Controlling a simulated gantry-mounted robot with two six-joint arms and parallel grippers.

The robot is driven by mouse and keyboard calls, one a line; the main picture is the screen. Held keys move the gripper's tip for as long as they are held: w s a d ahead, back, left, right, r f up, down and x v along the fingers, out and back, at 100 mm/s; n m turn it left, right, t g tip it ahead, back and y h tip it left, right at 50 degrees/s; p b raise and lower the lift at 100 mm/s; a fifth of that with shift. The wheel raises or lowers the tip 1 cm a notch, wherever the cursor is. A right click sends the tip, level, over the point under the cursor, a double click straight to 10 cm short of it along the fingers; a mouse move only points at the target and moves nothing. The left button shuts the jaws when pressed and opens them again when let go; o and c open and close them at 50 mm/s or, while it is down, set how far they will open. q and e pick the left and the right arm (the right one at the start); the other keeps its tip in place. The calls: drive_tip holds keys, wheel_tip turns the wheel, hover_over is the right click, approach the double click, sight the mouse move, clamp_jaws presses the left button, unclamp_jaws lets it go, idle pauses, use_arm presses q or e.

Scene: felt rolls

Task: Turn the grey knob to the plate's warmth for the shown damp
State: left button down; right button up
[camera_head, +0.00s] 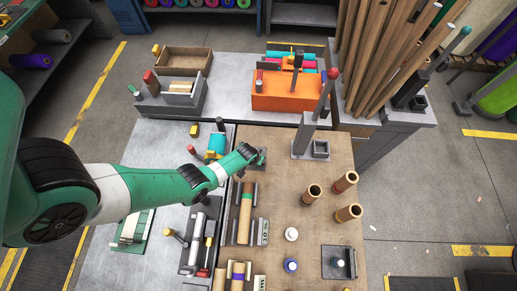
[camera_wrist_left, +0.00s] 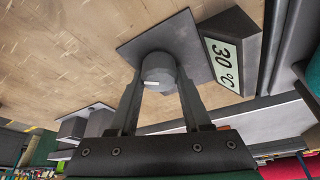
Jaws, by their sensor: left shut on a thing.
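In the left wrist view the grey knob (camera_wrist_left: 158,72) stands on a dark square plate (camera_wrist_left: 190,38) on the wooden board. My left gripper (camera_wrist_left: 158,88) is shut on the knob, one finger on each side of it. A small display (camera_wrist_left: 224,62) next to the plate reads 30 °C. In the head view my left gripper (camera_head: 254,158) is at the board's upper left, and its hand hides most of the knob. A small pale label (camera_head: 263,231) with dark marks lies lower on the board; its reading is too small to tell. My right gripper is not in view.
Open brown tubes (camera_head: 312,193) stand right of centre on the wooden board (camera_head: 280,170). A grey post holder (camera_head: 304,140) stands behind them. A dark plate (camera_head: 338,262) with a round-topped piece lies at front right. An orange crate (camera_head: 289,94) stands at the back.

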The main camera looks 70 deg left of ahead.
use_arm(q)
drive_tip(key=shift+c, duration=1.8)
unclamp_jaws()
drive_tip(key=p+v, duration=0.8)
drive_tip(key=v, duration=0.3)
drive_tip(key=shift+r, duration=0.3)
drive_tip(key=shift+d, duration=0.1)
